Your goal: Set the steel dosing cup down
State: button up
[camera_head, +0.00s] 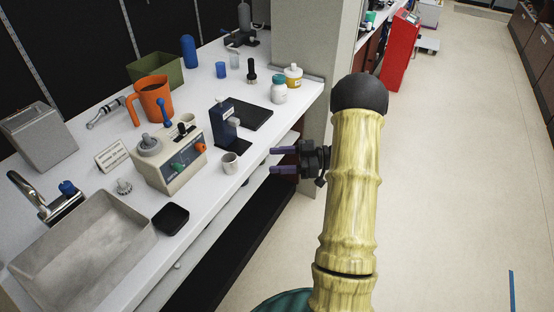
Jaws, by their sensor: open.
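A small grey cup, which looks like the steel dosing cup (230,163), stands upright on the white counter (211,188) near its front edge. It is just right of the cream machine and in front of the dark blue device. My gripper (272,161) is to the right of the cup, beyond the counter's front edge. Its two purple fingers point left towards the cup. They are spread apart with nothing between them, and a gap shows between the fingertips and the cup.
A cream machine (166,165) with knobs and a dark blue device (222,125) stand close to the cup. A black mat (249,113) lies behind. A black square dish (171,219) and a sink (95,245) are at left. A grey pillar (315,45) rises at the back.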

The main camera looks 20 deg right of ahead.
jog(key=w+a+r+m+t+h, duration=0.1)
jog(key=w+h, duration=0.2)
jog(key=w+a+r+m+t+h, duration=0.1)
jog(key=w+m+t+h, duration=0.1)
jog(key=h, duration=0.1)
jog(key=w+a+r+m+t+h, duration=0.1)
jog(key=w+t+h, duration=0.1)
jog(key=w+h, duration=0.1)
jog(key=shift+w+r+m, duration=0.1)
jog(key=shift+w+m, duration=0.25)
jog(key=shift+m, duration=0.05)
jog(key=shift+r+m+h, duration=0.15)
jog(key=shift+m+h, duration=0.35)
jog(key=shift+h, duration=0.5)
jog(key=s+a+f+m+g+h, duration=0.1)
jog(key=s+a+m+g, duration=0.1)
jog(key=s, duration=0.6)
jog(key=s+a+f+m+g+h, duration=0.1)
jog(key=s+a+m+g+h, duration=0.1)
jog(key=s, duration=0.6)
jog(key=s+a+f+m+g+h, duration=0.1)
jog(key=s+a+m+g, duration=0.2)
jog(key=s, duration=0.6)
jog(key=shift+a+m+g+h, duration=0.35)
jog(key=shift+a+g, duration=0.5)
jog(key=shift+g, duration=0.35)
jog(key=shift+s, duration=0.1)
